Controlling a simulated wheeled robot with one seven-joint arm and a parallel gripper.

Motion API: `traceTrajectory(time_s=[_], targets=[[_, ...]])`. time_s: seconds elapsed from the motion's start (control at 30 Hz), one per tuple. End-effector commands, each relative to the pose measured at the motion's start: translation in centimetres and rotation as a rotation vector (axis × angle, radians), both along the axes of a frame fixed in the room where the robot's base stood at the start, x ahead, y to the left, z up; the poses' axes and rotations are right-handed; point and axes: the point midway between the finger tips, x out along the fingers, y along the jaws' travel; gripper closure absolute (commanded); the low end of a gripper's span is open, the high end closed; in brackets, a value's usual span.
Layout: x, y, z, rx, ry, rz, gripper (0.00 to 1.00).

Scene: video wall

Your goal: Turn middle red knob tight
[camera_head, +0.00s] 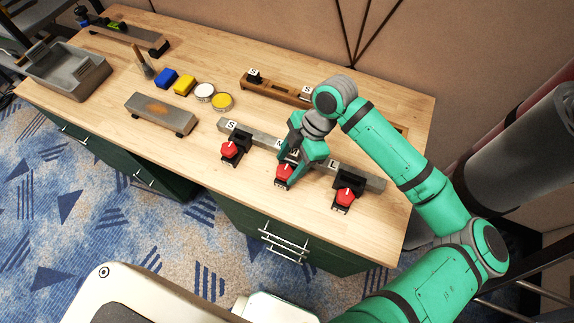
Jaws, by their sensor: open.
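Three red knobs on black mounts stand in a row along a grey bar (362,178) near the front edge of the wooden table. The middle red knob (284,171) is partly covered by my gripper. The left red knob (229,149) and the right red knob (346,195) are clear of it. My gripper (287,181) is open and points down, its green fingers around or right beside the middle knob. I cannot tell whether the fingers touch it. Part of the middle mount and its letter plate are hidden behind the gripper.
A wooden rail (270,90) with black pieces lies behind the grey bar, partly behind my arm. A grey block (160,113), blue block (166,78), yellow block (185,85) and two round tins lie to the left. A grey tray (68,71) stands at far left.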

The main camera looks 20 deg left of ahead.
Motion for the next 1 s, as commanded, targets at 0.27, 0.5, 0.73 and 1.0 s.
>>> traceTrajectory(time_s=[0.27, 0.5, 0.73, 1.0], targets=[[-0.4, 0.4, -1.4, 0.0, 0.0, 0.0, 0.45], [-0.39, 0.41, -1.41, -0.001, -0.001, 0.0, 0.5], [-0.4, 0.4, -1.4, -0.001, -0.001, 0.0, 0.85], [-0.42, 0.35, -1.4, -0.001, -0.001, -0.035, 0.85]])
